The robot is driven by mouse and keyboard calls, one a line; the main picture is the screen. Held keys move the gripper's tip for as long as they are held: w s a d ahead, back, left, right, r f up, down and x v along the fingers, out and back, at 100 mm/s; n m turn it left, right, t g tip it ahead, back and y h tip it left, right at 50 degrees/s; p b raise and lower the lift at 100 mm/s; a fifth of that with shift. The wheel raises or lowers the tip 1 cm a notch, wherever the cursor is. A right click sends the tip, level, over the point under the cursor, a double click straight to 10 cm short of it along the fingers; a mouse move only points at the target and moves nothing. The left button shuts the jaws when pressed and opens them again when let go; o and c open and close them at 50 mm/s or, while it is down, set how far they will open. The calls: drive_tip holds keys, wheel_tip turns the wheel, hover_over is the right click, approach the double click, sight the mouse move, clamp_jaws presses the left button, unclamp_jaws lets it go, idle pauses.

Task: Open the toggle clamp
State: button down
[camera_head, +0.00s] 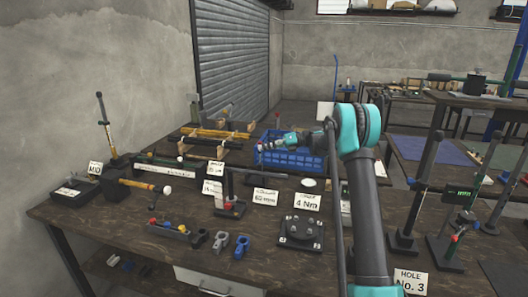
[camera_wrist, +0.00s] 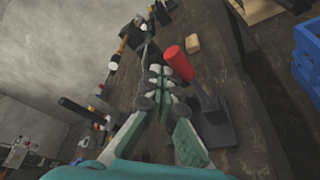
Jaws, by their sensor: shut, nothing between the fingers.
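The toggle clamp (camera_wrist: 212,122) shows in the wrist view as a dark base with a grey lever and a red handle (camera_wrist: 180,62). The red handle stands raised just right of my gripper (camera_wrist: 155,72). My fingers are shut and empty. They look close to the handle, but I cannot tell whether they touch it. In the head view my gripper (camera_head: 265,146) is above the far part of the bench, beside the blue crate. A red-tipped upright (camera_head: 277,117) shows behind it and may be the same handle; its base is hidden.
A blue crate (camera_head: 290,158) stands on the bench close to my gripper. Wooden blocks (camera_wrist: 192,43) lie near the clamp. A hammer (camera_head: 145,185), a black post stand (camera_head: 229,207) and a dark plate (camera_head: 301,232) occupy the near bench. A rolling shutter (camera_head: 232,55) is behind.

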drive_tip(key=shift+w+d+r, duration=0.1)
drive_tip(key=shift+w, duration=0.25)
drive_tip(key=shift+w+d+r, duration=0.15)
drive_tip(key=shift+w, duration=0.05)
idle(0.4)
